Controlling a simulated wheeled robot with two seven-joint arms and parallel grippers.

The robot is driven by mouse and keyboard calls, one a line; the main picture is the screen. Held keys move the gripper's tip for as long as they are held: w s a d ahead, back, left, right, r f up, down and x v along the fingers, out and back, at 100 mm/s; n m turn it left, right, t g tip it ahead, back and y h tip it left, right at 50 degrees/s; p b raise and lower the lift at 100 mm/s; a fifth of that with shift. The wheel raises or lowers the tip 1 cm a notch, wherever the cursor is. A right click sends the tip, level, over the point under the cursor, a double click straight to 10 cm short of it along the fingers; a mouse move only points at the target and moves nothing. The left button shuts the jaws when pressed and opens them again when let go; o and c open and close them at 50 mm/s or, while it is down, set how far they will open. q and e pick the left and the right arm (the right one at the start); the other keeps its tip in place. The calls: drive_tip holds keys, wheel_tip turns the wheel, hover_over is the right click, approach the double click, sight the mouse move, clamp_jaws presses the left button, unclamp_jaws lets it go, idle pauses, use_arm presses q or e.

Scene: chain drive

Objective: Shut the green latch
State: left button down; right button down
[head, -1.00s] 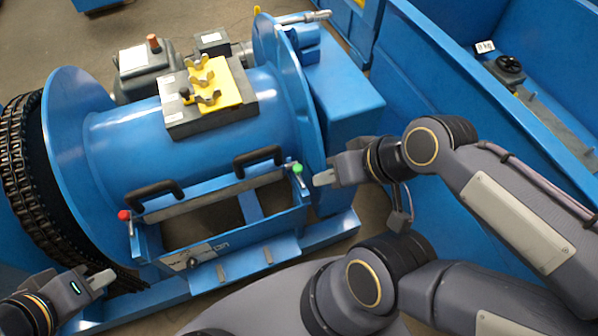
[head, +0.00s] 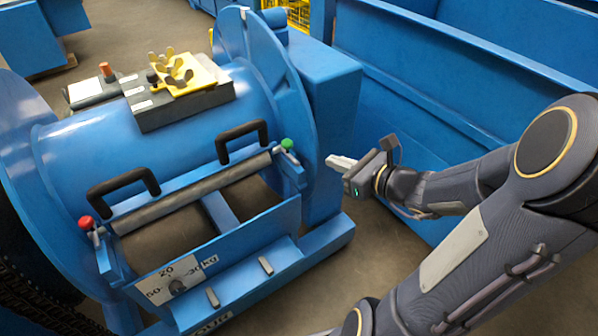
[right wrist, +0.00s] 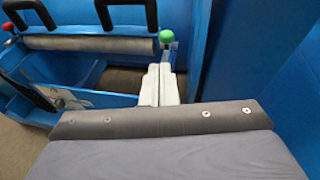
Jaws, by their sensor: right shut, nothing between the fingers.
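The green latch (head: 287,145) is a small lever with a green knob at the right end of the grey roller bar, on the blue frame of the drum machine. In the right wrist view the green knob (right wrist: 166,36) shows just beyond my fingertips. My right gripper (head: 332,161) is shut and empty, to the right of the latch and apart from it in the head view. Its closed fingers also show in the right wrist view (right wrist: 160,75), pointing toward the knob. My left gripper is out of view.
A red-knobbed latch (head: 86,224) is at the roller's (head: 190,190) left end. Two black handles (head: 242,141) stand above the roller. A blue bin (head: 450,90) lies behind my right arm. Bare floor shows between machine and bin.

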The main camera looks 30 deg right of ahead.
drive_tip(key=shift+s+d+f+m+h, duration=0.1)
drive_tip(key=shift+d+f+m+h, duration=0.2)
drive_tip(key=shift+d+m, duration=0.2)
drive_tip(key=shift+a, duration=0.1)
drive_tip(key=b, duration=0.4)
approach(289, 140)
drive_tip(key=x, duration=0.5)
drive_tip(key=shift+s+a+f, duration=0.25)
drive_tip(key=shift+a+f, duration=0.1)
drive_tip(key=shift+f, duration=0.05)
drive_tip(key=shift+w, duration=0.35)
drive_tip(key=shift+w, duration=0.1)
drive_tip(key=w, duration=0.2)
drive_tip(key=w+b, duration=0.1)
drive_tip(key=w, duration=0.1)
drive_tip(key=shift+w+a, duration=0.15)
drive_tip(key=shift+a, duration=0.1)
drive_tip(key=shift+r, duration=0.1)
